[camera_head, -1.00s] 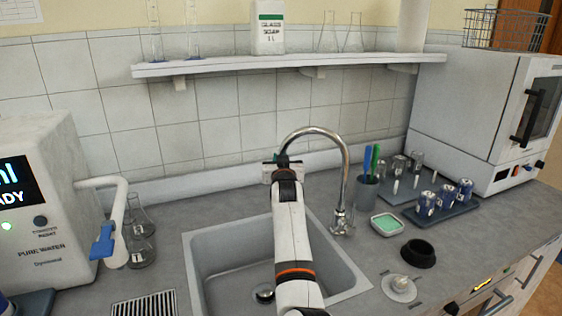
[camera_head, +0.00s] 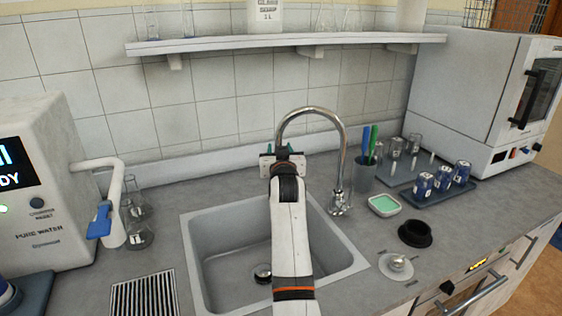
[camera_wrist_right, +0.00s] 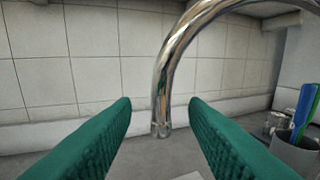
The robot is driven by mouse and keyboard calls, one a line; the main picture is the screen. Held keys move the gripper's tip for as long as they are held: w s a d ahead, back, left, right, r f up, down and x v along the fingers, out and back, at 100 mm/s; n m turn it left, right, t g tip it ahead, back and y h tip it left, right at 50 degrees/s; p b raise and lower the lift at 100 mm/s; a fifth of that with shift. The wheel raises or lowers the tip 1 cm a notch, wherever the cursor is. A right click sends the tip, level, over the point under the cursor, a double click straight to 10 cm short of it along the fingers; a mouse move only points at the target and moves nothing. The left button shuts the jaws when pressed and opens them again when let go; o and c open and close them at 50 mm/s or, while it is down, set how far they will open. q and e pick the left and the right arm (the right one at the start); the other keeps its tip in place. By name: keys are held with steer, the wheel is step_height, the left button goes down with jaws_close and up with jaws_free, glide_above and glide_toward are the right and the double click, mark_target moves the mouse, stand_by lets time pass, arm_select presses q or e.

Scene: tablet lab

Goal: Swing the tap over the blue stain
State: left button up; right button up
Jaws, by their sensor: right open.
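The chrome tap (camera_head: 343,150) stands at the right rear of the grey sink (camera_head: 190,255). Its curved spout arches left over the sink. My right gripper (camera_head: 282,152) is at the spout's hanging end, which it partly hides in the head view. In the right wrist view the green fingers of my right gripper (camera_wrist_right: 160,112) are apart. The tap's spout end (camera_wrist_right: 162,105) shows in the gap between them, with space on both sides. I cannot tell how deep it sits between them. I see no blue stain; my right arm covers part of the sink. My left gripper is out of view.
A water dispenser (camera_head: 45,180) and flasks (camera_head: 138,222) stand left. A shelf (camera_head: 290,44) runs above.

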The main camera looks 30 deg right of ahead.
steer(key=shift+b+v, duration=0.35)
steer(key=shift+v, duration=2.3)
